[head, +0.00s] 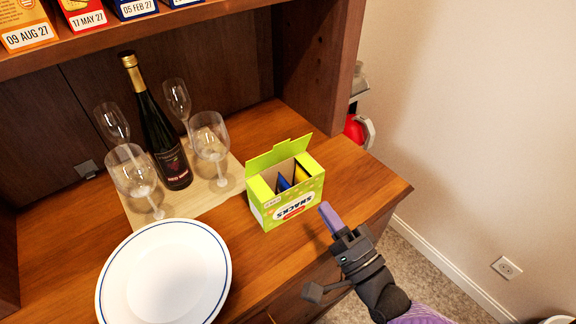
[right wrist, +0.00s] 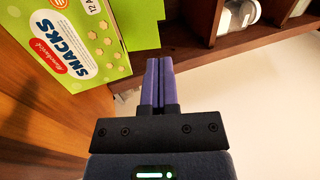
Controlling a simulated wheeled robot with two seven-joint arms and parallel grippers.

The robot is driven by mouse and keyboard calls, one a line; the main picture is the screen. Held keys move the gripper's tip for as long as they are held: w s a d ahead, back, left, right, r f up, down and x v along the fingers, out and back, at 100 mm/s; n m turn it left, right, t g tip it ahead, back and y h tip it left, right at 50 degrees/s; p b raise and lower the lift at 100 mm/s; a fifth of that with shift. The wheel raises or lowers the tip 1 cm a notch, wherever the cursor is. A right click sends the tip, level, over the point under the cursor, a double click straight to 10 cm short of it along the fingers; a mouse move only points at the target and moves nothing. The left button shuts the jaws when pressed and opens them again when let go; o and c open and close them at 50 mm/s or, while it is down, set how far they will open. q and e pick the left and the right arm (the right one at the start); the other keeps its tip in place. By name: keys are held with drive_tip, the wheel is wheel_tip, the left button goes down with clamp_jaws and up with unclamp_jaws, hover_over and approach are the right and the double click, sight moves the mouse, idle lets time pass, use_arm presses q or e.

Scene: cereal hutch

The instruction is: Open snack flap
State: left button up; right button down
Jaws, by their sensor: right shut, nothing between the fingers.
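The green snack box (head: 283,207) stands on the wooden counter, its "SNACKS" label facing front. Its top flap (head: 278,153) is raised along the back edge, and the top is open. A blue packet (head: 283,184) and a yellow packet (head: 300,174) show inside. My right gripper (head: 327,212) is shut and empty, just right of the box's front corner. In the right wrist view the purple fingers (right wrist: 158,75) are together, and the box (right wrist: 75,45) is to their upper left, apart from them. My left gripper is not in view.
A dark bottle (head: 162,135) and several glasses stand on a light board (head: 198,203) left of the box. A white plate (head: 205,290) lies at the front. Dated boxes (head: 85,17) fill the shelf above. A hutch side panel (head: 318,65) rises behind the box. The counter right of the box is clear.

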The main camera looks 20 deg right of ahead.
sight(281, 144)
drive_tip(key=b+x, duration=0.1)
drive_tip(key=x, duration=1)
drive_tip(key=shift+w+a, duration=0.1)
drive_tip(key=shift+w, duration=0.3)
drive_tip(key=shift+w+a+r, duration=0.15)
drive_tip(key=shift+w+r, duration=0.1)
drive_tip(key=shift+w, duration=0.25)
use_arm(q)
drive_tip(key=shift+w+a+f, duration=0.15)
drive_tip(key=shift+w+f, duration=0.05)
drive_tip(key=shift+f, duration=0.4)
